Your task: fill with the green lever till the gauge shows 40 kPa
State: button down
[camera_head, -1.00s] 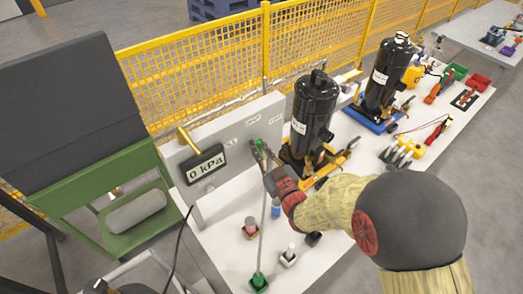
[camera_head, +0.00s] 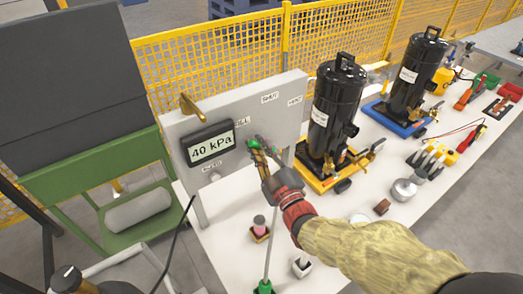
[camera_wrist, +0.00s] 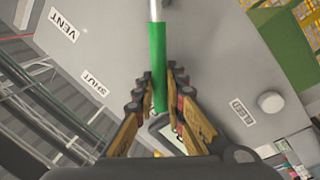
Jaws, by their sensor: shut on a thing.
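The gauge (camera_head: 211,148) on the grey panel reads 40 kPa in the head view. The green lever (camera_head: 252,144) is on the panel to the right of the gauge. In the wrist view the green lever (camera_wrist: 158,68) runs between the two fingers of my gripper (camera_wrist: 158,100), which is shut on it. In the head view my gripper (camera_head: 262,160) is at the panel, partly covering the lever. The panel (camera_head: 180,128) carries FILL, SHUT and VENT labels; the wrist view shows VENT (camera_wrist: 62,25), SHUT (camera_wrist: 94,82) and a BLEED label (camera_wrist: 243,110).
A black compressor (camera_head: 335,110) stands on a yellow base right of the panel, with another compressor (camera_head: 412,75) on a blue base beyond. Small items lie on the white table (camera_head: 390,225). A yellow mesh fence (camera_head: 235,52) runs behind.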

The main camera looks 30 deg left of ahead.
jog(key=shift+s+f+n+b, duration=0.15)
jog(key=shift+f+n+b, duration=0.1)
jog(key=shift+n+b, duration=0.05)
jog(key=c, duration=1.9)
grip_release()
jog(key=shift+o, duration=0.3)
jog(key=v, duration=1.2)
